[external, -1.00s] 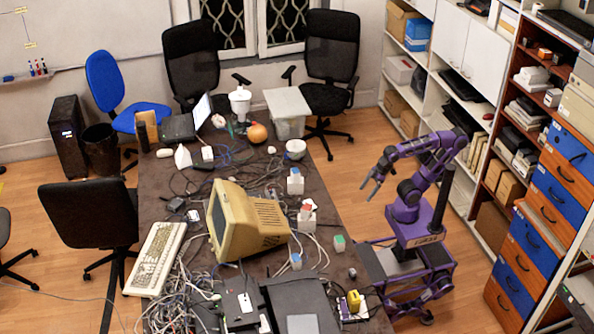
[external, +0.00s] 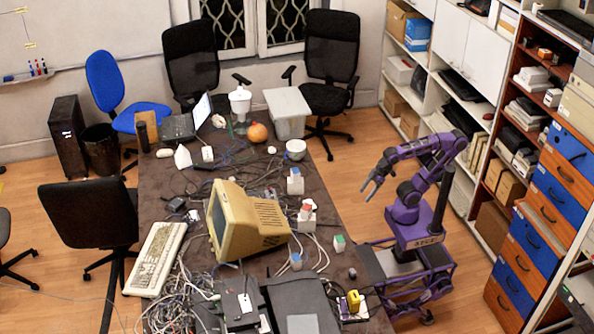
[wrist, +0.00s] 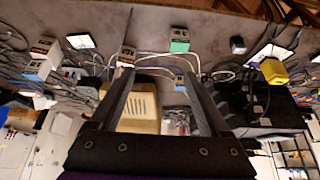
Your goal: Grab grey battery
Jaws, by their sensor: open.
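A small dark grey object (external: 352,272), which may be the grey battery, stands near the table's right edge. It also shows in the wrist view (wrist: 237,44), up and right of my fingers; it is too small to be sure what it is. My gripper (external: 369,190) is open and empty, in the air just off the table's right side. It is well away from the grey object. In the wrist view its two fingers (wrist: 158,75) are spread apart, with the old beige monitor (wrist: 141,108) showing between them.
A green-topped box (external: 339,243) and a yellow item (external: 354,300) stand near the grey object. The beige monitor (external: 245,222), cables and a black device (external: 300,300) crowd the table (external: 325,205). Shelves (external: 490,60) stand behind my arm.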

